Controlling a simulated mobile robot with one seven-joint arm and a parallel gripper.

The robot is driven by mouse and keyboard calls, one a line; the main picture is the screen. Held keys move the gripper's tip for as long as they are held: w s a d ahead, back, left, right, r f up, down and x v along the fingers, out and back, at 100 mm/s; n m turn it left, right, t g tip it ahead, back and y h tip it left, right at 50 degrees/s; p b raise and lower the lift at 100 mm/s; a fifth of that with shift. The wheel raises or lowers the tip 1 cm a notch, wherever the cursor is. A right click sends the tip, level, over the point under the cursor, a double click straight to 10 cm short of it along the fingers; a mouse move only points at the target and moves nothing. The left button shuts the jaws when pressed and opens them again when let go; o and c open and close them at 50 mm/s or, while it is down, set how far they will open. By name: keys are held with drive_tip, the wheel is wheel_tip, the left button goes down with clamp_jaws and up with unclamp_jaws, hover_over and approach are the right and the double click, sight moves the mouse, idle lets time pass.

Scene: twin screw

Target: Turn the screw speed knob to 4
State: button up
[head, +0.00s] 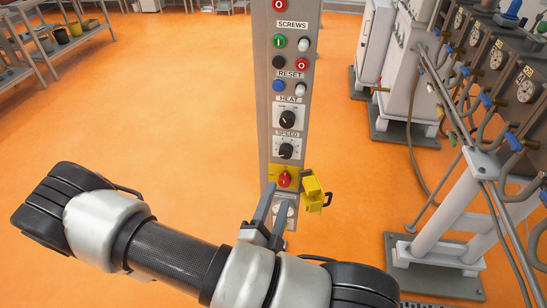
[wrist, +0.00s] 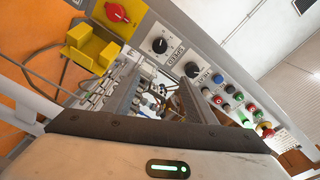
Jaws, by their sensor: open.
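The speed knob (head: 286,150) is a black round knob on a white dial plate on the tall grey control panel, under the label SPEED. It also shows in the wrist view (wrist: 159,45), beyond my fingers and close to the label. The dial numbers are too small to read, so I cannot tell its setting. My gripper (head: 275,196) is open, with its two grey fingers below the speed knob and near the red switch. In the wrist view the gripper (wrist: 157,82) shows nothing held between its fingers, and they are apart from the knob.
The similar heat knob (head: 288,119) sits just above the speed knob. A red switch (head: 284,179) on a yellow plate and a protruding yellow cover (head: 312,188) are below it. Coloured buttons (head: 279,41) fill the upper panel. Machines with hoses stand right; orange floor is open left.

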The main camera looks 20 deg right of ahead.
sight(285, 155)
drive_tip(key=w+d, duration=0.3)
drive_tip(key=w, duration=0.2)
drive_tip(key=w+d+f+n, duration=0.1)
drive_tip(key=w+d, duration=0.2)
drive_tip(key=w, duration=0.2)
drive_tip(key=w+d+n+y+b, duration=0.1)
drive_tip(key=w+d, duration=0.2)
drive_tip(key=w, duration=0.1)
drive_tip(key=shift+w+f+t, duration=0.25)
drive_tip(key=shift+w+t, duration=0.05)
drive_tip(key=shift+w, duration=0.1)
drive_tip(key=c, duration=1)
